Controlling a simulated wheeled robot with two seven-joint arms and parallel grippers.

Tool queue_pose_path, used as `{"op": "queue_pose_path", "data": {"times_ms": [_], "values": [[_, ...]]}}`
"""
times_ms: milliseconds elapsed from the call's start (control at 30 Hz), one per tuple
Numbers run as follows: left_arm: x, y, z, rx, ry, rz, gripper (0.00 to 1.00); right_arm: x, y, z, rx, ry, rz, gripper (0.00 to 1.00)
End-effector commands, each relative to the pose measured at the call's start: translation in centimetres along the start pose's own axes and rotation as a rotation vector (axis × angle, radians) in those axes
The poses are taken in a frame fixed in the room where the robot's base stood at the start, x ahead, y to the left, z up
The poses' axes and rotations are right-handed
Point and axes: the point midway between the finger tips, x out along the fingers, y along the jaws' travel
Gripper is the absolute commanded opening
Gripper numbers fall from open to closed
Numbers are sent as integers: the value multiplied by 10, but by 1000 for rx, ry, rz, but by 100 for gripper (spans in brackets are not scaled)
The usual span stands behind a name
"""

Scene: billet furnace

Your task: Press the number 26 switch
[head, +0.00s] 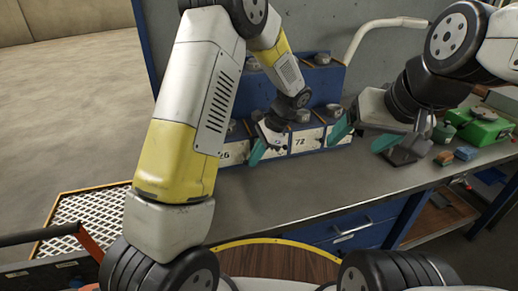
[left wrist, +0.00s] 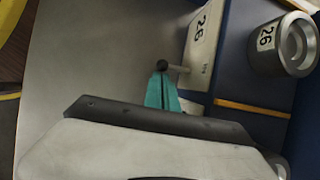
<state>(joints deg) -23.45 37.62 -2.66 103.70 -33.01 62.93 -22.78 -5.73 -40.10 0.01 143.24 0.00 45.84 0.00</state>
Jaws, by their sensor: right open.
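The switch marked 26 shows in the left wrist view as a white label box (left wrist: 203,45) with a short lever ending in a dark ball (left wrist: 162,65). In the head view its label (head: 226,155) is partly hidden behind my left arm. My left gripper (head: 258,151) is shut and empty at the front of the switch row. In the left wrist view its teal fingertips (left wrist: 162,90) are together, right beside the lever's ball; I cannot tell whether they touch. My right gripper (head: 363,135) is open and empty, to the right above the bench.
A grey cylinder marked 26 (left wrist: 283,46) sits on the blue rack. A switch marked 72 (head: 300,141) stands to the right of 26. Green boxes (head: 483,128) and small blocks (head: 466,153) lie at the bench's right. The bench front (head: 285,185) is clear.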

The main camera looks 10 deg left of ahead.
Motion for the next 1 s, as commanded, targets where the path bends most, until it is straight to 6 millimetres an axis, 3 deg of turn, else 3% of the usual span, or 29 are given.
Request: {"op": "queue_pose_path", "data": {"times_ms": [300,1000], "values": [[-7,-3,6,93,-5,193,0,0,0,0,0,0,0,77],[-17,-6,10,92,-2,185,0,0,0,0,0,0,0,77]]}}
